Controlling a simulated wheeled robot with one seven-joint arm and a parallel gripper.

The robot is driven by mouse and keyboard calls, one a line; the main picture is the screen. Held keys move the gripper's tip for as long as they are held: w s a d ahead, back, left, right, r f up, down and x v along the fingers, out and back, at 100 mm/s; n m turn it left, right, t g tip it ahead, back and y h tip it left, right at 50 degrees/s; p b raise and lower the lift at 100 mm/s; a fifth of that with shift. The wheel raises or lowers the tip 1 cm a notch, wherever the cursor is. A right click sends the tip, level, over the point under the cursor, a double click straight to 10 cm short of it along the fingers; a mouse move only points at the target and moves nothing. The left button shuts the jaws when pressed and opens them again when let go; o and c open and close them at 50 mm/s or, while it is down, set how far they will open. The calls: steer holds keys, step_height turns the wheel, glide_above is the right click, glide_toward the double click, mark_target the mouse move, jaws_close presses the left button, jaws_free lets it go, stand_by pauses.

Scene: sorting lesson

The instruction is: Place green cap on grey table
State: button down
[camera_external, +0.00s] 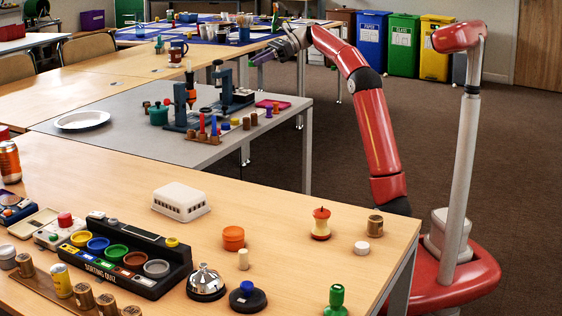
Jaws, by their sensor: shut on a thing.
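My gripper (262,58) is in the air near the far right corner of the grey table (110,148), with its fingers pointing left. I cannot clearly pick out a green cap. A green knob-shaped piece (336,300) stands on the near wooden table, well away from my gripper.
The grey table holds a white plate (82,120), a dark press-like stand (232,90), a red tray (272,104) and several coloured pegs. Its left front is mostly clear. The near wooden table (290,200) carries a black sorting tray (165,285) and a bell (206,283).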

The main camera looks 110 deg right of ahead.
steer(key=s+d+f+h+b, duration=0.1)
steer(key=s+d+f, duration=0.1)
steer(key=b, duration=0.5)
glide_above(265, 122)
steer(key=shift+m, duration=0.4)
step_height(265, 122, down, 13)
steer(key=shift+s+a+f, duration=0.1)
steer(key=shift+a+f, duration=0.05)
steer(key=shift+f+b, duration=0.3)
steer(key=shift+f, duration=2.15)
steer(key=shift+f, duration=0.15)
steer(key=c, duration=1.5)
jaws_free()
steer(key=p+v, duration=0.2)
steer(key=v, duration=1)
